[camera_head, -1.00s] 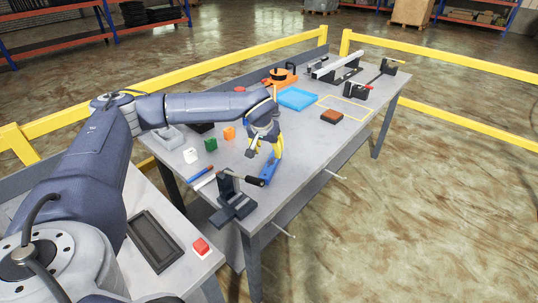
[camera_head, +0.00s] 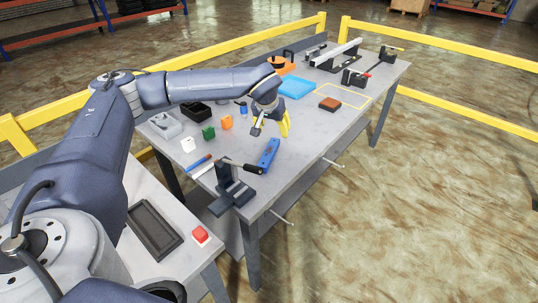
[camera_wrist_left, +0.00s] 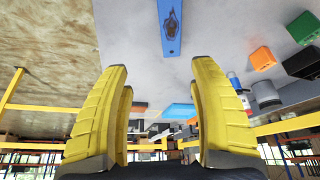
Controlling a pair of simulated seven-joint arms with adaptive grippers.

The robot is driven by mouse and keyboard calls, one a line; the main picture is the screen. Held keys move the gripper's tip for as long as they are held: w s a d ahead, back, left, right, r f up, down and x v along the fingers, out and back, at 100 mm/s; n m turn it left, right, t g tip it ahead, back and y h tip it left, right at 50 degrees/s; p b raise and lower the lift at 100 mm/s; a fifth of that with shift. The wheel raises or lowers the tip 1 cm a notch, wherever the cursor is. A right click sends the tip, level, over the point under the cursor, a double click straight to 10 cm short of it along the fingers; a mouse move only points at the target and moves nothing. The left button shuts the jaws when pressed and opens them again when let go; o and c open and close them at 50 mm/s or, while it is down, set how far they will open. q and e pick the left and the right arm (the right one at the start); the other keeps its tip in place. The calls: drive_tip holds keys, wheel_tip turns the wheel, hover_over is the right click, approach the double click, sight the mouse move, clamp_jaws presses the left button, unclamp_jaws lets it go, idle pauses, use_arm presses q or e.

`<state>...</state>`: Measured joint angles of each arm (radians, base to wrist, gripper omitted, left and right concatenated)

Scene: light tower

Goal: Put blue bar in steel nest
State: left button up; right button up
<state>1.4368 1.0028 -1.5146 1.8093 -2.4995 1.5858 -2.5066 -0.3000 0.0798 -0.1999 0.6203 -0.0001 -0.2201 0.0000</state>
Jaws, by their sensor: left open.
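The blue bar (camera_head: 268,154) lies on the grey workbench near its front edge, just behind the black handle of a dark fixture. It shows at the top of the left wrist view (camera_wrist_left: 170,28), with a dark oval mark on its face. My left gripper (camera_head: 271,129) is open and empty above the bench, beyond the bar and apart from it. Its yellow fingers (camera_wrist_left: 160,110) stand wide apart in the wrist view. A light grey recessed holder (camera_head: 166,125) at the bench's left end may be the steel nest; I cannot tell surely. My right gripper is not in view.
White, green (camera_head: 208,133) and orange (camera_head: 227,122) blocks stand between the holder and my gripper. A black bin (camera_head: 198,113) is behind them. The dark fixture (camera_head: 232,187) stands at the front corner. A blue tray (camera_head: 295,87) and a brown block (camera_head: 329,104) lie farther right.

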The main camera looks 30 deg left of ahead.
sight(272, 146)
use_arm(q)
drive_tip(key=w+a+r+n+g, duration=0.1)
drive_tip(key=w+r+n+g, duration=0.15)
drive_tip(key=n, duration=0.85)
drive_tip(key=w+a+r+n+g, duration=0.15)
drive_tip(key=w+n, duration=0.25)
drive_tip(key=n, duration=0.6)
drive_tip(key=f+n, duration=0.5)
drive_tip(key=f, duration=0.1)
drive_tip(key=a+f+n, duration=0.1)
drive_tip(key=f+n, duration=0.4)
drive_tip(key=f, duration=0.1)
drive_tip(key=s+f+n+h, duration=0.1)
drive_tip(key=f+n, duration=0.4)
drive_tip(key=f, duration=0.1)
drive_tip(key=shift+a+g, duration=0.15)
drive_tip(key=shift+g, duration=0.15)
clamp_jaws()
